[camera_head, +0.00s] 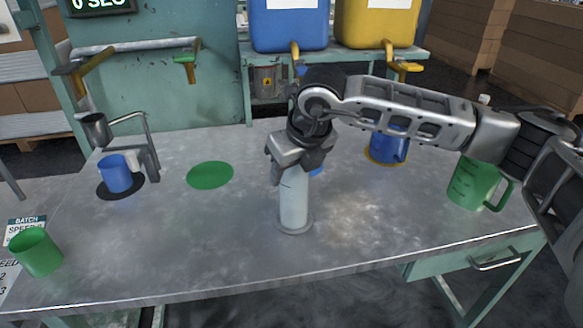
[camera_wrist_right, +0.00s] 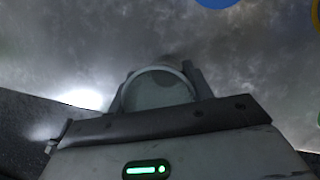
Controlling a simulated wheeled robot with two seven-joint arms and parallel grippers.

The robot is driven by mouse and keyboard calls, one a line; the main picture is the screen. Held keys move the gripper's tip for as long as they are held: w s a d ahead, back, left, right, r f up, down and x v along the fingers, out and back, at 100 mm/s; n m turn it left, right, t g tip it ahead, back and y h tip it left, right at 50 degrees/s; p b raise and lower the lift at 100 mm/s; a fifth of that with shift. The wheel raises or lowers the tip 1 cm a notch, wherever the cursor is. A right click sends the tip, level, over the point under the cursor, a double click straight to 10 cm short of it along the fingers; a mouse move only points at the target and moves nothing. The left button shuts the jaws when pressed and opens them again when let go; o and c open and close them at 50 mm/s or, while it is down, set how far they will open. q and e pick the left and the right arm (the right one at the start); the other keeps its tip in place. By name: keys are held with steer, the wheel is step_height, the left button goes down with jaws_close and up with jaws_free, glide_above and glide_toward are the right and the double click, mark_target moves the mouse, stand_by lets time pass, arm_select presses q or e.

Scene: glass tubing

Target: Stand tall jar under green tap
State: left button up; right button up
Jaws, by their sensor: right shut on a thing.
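The tall jar (camera_head: 294,203), a pale, clear-looking cylinder with a wider foot, is upright near the middle of the table. My right gripper (camera_head: 291,163) is shut on its upper part from above. In the right wrist view the jar's round mouth (camera_wrist_right: 158,88) shows between the fingers. I cannot tell whether its foot touches the table. The green tap (camera_head: 187,62) hangs from a pipe at the back left. A flat green disc (camera_head: 210,175) lies on the table in front of it, left of the jar, with nothing on it. My left gripper is not in view.
A blue mug (camera_head: 116,174) stands on a black disc at the left, beside a metal stand (camera_head: 150,150). A green cup (camera_head: 36,252) is at the front left. A blue jug (camera_head: 386,148) and a green jug (camera_head: 472,183) stand at the right. The table between jar and green disc is clear.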

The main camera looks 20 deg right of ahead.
steer(key=shift+f, duration=0.2)
steer(key=o, duration=1.3)
steer(key=shift+r, duration=0.15)
